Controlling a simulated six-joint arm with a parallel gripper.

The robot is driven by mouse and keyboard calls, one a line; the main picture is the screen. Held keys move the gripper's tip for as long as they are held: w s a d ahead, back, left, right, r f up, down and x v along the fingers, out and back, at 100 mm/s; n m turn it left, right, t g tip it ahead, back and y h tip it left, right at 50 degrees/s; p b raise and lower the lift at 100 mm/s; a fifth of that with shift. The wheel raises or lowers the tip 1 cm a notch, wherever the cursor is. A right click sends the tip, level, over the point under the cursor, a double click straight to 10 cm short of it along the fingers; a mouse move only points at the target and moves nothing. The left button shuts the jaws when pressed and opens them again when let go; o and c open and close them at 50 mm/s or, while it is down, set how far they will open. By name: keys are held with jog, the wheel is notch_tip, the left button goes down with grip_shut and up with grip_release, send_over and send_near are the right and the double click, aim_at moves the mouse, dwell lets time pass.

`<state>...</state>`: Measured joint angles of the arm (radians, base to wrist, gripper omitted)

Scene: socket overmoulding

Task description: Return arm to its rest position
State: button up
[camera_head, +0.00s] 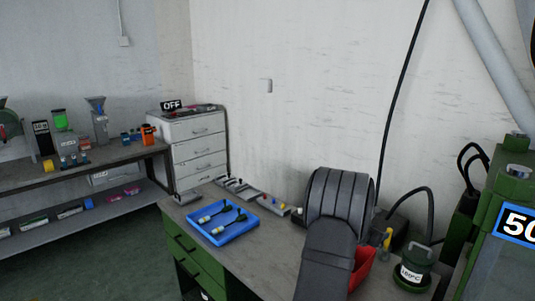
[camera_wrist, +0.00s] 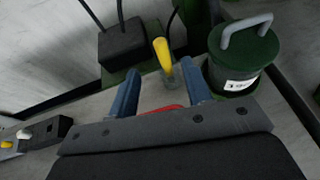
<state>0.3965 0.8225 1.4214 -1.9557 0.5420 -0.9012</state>
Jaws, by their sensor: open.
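My gripper (camera_wrist: 160,70) shows in the wrist view with its two blue-grey fingers apart and nothing between the tips that I can see held. A yellow-handled tool (camera_wrist: 163,54) stands just beyond the fingers, apart from them as far as I can tell. In the head view my dark grey arm is folded over the bench (camera_head: 268,258) at the lower middle, and it hides my gripper. The yellow tool (camera_head: 387,238) shows to its right.
A red bin (camera_head: 364,264) is partly hidden behind my arm. A green lidded canister (camera_head: 412,272) and green machine (camera_head: 497,245) stand to the right. A black box (camera_wrist: 122,45) sits beyond my fingers.

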jog(key=x, duration=1)
jog(key=shift+w+d, duration=0.1)
jog(key=shift+d, duration=0.1)
jog(key=shift+w+d+r, duration=0.25)
jog(key=shift+w+r, duration=0.05)
jog(key=shift+r, duration=0.2)
notch_tip(320, 180, up, 11)
jog(key=a+n+t, duration=0.1)
jog(key=a, duration=0.6)
jog(key=shift+a+f+y, duration=0.15)
jog(key=shift+a+y, duration=0.15)
jog(key=shift+a, duration=0.1)
jog(key=m+g, duration=0.1)
send_over(389, 230)
jog(key=f, duration=1)
jog(key=shift+w+d+f, duration=0.2)
jog(key=shift+d+f, duration=0.05)
jog(key=shift+f, duration=0.05)
jog(key=shift+s+a+f+h, duration=0.15)
jog(key=shift+a+f+h, duration=0.15)
jog(key=shift+f+h, duration=0.15)
